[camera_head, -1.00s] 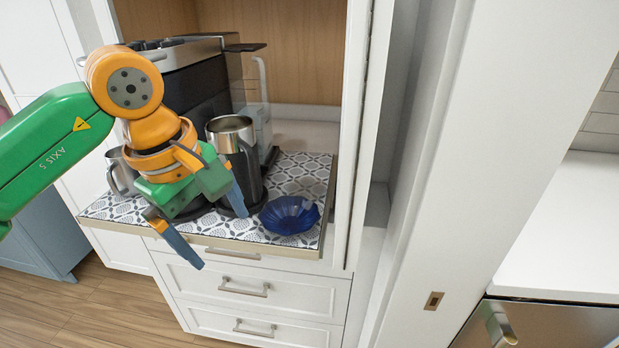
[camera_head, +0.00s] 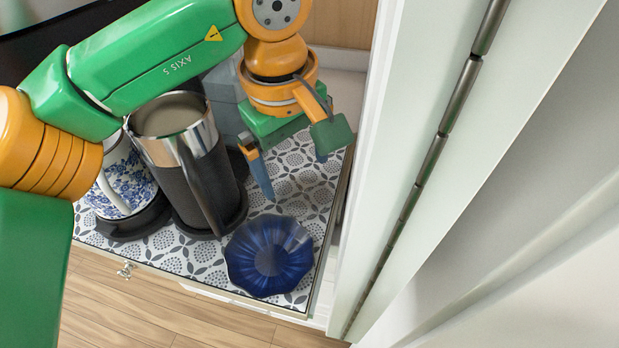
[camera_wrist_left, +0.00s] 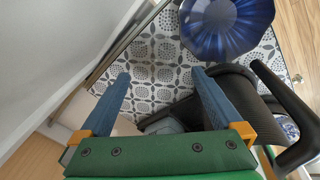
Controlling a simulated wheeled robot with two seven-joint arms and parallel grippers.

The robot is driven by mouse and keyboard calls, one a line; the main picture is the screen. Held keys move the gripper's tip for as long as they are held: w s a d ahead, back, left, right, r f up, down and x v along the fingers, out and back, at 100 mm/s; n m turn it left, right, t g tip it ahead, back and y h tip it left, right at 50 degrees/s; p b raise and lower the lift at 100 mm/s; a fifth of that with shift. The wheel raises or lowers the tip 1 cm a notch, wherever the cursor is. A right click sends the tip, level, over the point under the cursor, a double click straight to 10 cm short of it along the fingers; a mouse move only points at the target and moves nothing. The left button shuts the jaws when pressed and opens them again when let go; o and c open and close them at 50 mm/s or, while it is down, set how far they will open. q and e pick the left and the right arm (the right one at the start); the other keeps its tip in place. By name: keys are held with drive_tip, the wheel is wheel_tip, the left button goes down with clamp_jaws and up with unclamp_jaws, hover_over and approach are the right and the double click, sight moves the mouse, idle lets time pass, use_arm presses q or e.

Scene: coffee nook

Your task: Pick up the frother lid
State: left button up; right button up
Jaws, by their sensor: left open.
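My left gripper (camera_head: 295,177) is open and empty, pointing down over the patterned mat, behind the blue bowl and right of the frother. Its two blue fingers also show in the left wrist view (camera_wrist_left: 160,74), with bare mat between the tips. The frother (camera_head: 196,170) is a steel and black jug with a black handle, upright on a round black base. I cannot make out a separate frother lid for certain. A dark shape (camera_wrist_left: 172,121) lies partly hidden between the fingers in the wrist view; I cannot tell what it is. My right gripper is not in view.
The fluted blue bowl (camera_head: 268,256) sits near the mat's front right corner. A blue-and-white patterned mug (camera_head: 124,182) stands left of the frother. The white cabinet side (camera_head: 376,190) rises close on the right. The patterned mat (camera_head: 318,190) is bare around the fingertips.

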sight(296, 197)
use_arm(q)
drive_tip(key=f, duration=0.3)
drive_tip(key=w+f+p, duration=0.1)
drive_tip(key=f, duration=0.2)
drive_tip(key=shift+w+a+f, duration=0.15)
drive_tip(key=shift+f, duration=0.15)
drive_tip(key=c, duration=1.3)
